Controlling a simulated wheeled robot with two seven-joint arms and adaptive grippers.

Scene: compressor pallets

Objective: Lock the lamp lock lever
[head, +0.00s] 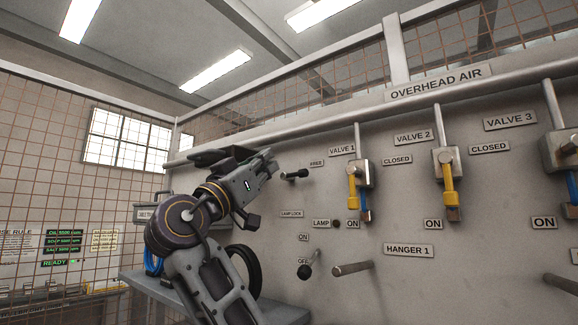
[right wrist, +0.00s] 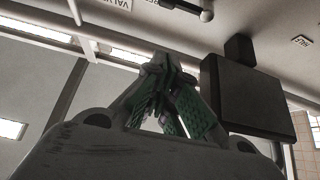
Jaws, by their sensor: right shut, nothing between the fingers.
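The lamp lock label (head: 291,213) is on the grey panel. Above it, a short lever with a dark knob (head: 301,173) sticks out beside the FREE label (head: 316,163). A rod with a rounded end, perhaps the same lever, shows at the top of the right wrist view (right wrist: 206,15). My right gripper (head: 268,165) is in front of the panel, just left of this lever, with a visible gap. Its green-padded fingers (right wrist: 165,95) are together and empty in the right wrist view. My left gripper is out of view.
Yellow-handled valves (head: 352,175) (head: 450,185) stand to the right. A dark block (right wrist: 250,95) is close to the fingers; its identity is unclear.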

